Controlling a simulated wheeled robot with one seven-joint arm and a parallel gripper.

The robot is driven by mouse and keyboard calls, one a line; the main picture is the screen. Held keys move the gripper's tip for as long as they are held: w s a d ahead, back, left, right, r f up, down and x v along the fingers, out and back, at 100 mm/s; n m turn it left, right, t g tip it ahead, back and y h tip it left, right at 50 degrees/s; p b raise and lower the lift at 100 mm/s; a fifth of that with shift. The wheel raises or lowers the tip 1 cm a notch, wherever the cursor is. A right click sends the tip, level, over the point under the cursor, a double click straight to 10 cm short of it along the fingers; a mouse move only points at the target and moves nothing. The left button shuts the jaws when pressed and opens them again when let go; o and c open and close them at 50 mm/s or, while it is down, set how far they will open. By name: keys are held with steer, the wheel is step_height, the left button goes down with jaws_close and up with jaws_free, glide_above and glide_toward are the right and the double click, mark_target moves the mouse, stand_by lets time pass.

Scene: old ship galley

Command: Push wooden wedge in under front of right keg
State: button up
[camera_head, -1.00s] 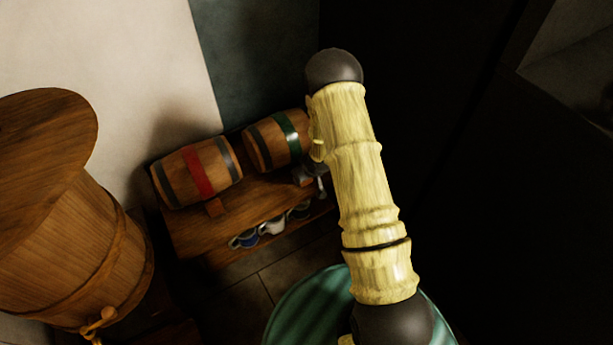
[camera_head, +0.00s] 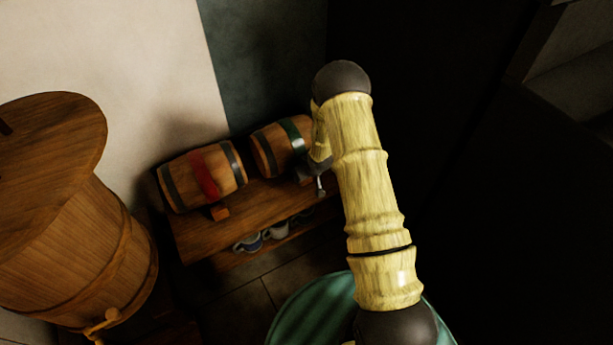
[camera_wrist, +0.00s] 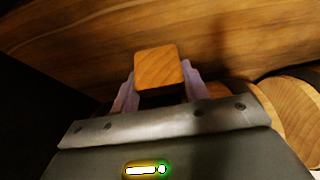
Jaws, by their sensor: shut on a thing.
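The right keg (camera_head: 282,148), with a green band, lies on its side on a wooden bench (camera_head: 262,203). My gripper (camera_head: 312,181) is at the right front of this keg, low over the bench top, partly hidden by my arm. In the wrist view my gripper (camera_wrist: 157,84) is shut on the wooden wedge (camera_wrist: 157,66), whose square end shows between the two pale fingers. The wedge cannot be made out in the head view. Whether it touches the keg cannot be told.
The left keg (camera_head: 203,177), with a red band, lies beside it with a small wooden block (camera_head: 219,213) at its front. Several mugs (camera_head: 262,238) sit below the bench top. A large wooden barrel (camera_head: 75,245) stands at left. Round pale wooden ends (camera_wrist: 290,103) show at right in the wrist view.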

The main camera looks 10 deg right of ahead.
steer(key=shift+w+a, duration=0.15)
steer(key=shift+w, duration=0.4)
steer(key=o, duration=0.9)
steer(key=shift+c, duration=0.8)
steer(key=shift+s+r+p, duration=0.2)
steer(key=shift+r+p, duration=0.15)
steer(key=shift+p, duration=0.1)
steer(key=s+p+v, duration=0.1)
steer(key=p+v, duration=0.5)
steer(key=v, duration=0.3)
steer(key=shift+s+d+f, duration=0.3)
steer(key=shift+d+f, duration=0.05)
steer(key=shift+f, duration=0.05)
